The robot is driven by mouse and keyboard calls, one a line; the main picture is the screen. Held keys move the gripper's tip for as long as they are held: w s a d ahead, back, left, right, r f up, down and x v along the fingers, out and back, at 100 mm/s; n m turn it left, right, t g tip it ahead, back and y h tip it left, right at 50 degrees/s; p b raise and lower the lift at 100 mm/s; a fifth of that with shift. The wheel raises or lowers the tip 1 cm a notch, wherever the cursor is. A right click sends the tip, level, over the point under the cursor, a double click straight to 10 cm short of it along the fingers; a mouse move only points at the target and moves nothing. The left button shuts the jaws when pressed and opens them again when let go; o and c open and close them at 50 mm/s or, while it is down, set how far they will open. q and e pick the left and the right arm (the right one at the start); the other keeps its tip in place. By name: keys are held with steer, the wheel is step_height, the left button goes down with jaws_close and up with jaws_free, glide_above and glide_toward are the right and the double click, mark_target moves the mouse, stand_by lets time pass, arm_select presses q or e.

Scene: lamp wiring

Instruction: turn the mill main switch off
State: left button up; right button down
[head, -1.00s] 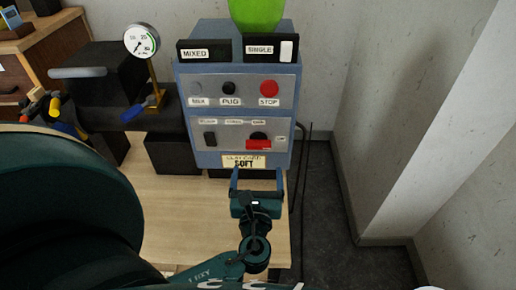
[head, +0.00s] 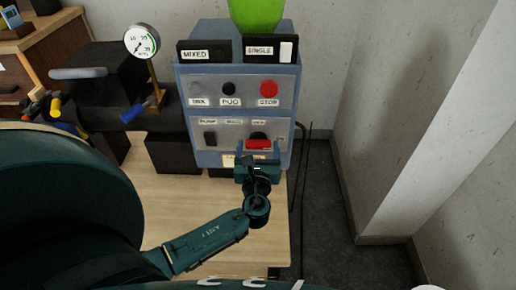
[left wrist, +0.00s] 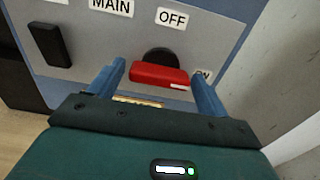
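The main switch is a red handle (head: 258,144) on a dark round base, low on the right of the blue control box (head: 187,110). In the left wrist view the red handle (left wrist: 160,75) lies roughly level, its right end toward a label that seems to read ON. The OFF label (left wrist: 172,18) is above it. My left gripper (head: 257,150) is open, its blue fingers on either side of the handle. My right gripper is not in view.
A red STOP button (head: 269,88), a black PUG button (head: 228,88) and a black rocker switch (head: 210,138) are on the same panel. A pressure gauge (head: 142,41) stands to the left. Wooden table (head: 180,205) is mostly clear in front.

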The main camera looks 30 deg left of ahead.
arm_select(q)
steer(key=c, duration=0.8)
